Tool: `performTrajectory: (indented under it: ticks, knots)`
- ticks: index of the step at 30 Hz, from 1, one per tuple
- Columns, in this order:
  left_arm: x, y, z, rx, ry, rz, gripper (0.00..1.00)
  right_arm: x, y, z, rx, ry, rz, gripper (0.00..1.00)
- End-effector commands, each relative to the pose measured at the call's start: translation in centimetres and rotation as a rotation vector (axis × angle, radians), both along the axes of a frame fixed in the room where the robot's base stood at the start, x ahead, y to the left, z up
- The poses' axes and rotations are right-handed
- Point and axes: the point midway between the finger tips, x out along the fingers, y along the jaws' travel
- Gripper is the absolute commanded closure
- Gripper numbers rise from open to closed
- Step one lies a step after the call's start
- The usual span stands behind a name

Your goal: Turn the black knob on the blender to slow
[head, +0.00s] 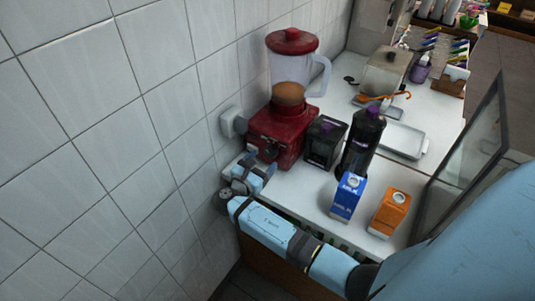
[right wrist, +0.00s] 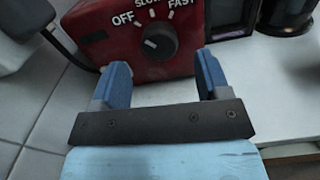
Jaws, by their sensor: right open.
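The blender's red base (head: 283,135) stands against the tiled wall in the head view, with a clear jug and red lid on top. The right wrist view shows its front face (right wrist: 95,32) with the labels OFF, SLOW and FAST. The black knob (right wrist: 160,43) sits below these labels, and its pale mark appears on its left side, toward OFF. My right gripper (right wrist: 163,76) is open and empty, with its blue fingers pointing at the base. The knob lies beyond and between the fingertips, apparently untouched. My left gripper is not in view.
A black box (head: 323,146), a dark bottle (head: 362,141), a blue carton (head: 347,198) and an orange carton (head: 390,212) stand right of the blender. A white wall socket (head: 232,122) is at its left. Trays (head: 405,138) lie farther back.

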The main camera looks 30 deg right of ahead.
Motion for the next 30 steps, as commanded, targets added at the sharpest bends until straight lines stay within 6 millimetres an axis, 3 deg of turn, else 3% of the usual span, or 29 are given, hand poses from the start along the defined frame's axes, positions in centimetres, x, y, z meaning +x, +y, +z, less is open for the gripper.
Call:
performTrajectory:
  ticks: [6, 18, 25, 30]
  knots:
    - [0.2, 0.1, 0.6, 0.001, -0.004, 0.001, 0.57, 1.2, -2.7, 0.1, -0.001, -0.001, 0.000, 0.30]
    - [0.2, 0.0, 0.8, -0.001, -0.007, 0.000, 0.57, 1.4, -3.4, 0.0, 0.001, -0.001, 0.001, 0.30]
    - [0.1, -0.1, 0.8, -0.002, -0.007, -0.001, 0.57, 1.4, -3.4, 0.0, 0.001, -0.001, 0.001, 0.80]
    - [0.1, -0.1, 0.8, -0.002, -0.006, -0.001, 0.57, 1.4, -3.4, 0.0, 0.003, -0.005, 0.001, 0.80]
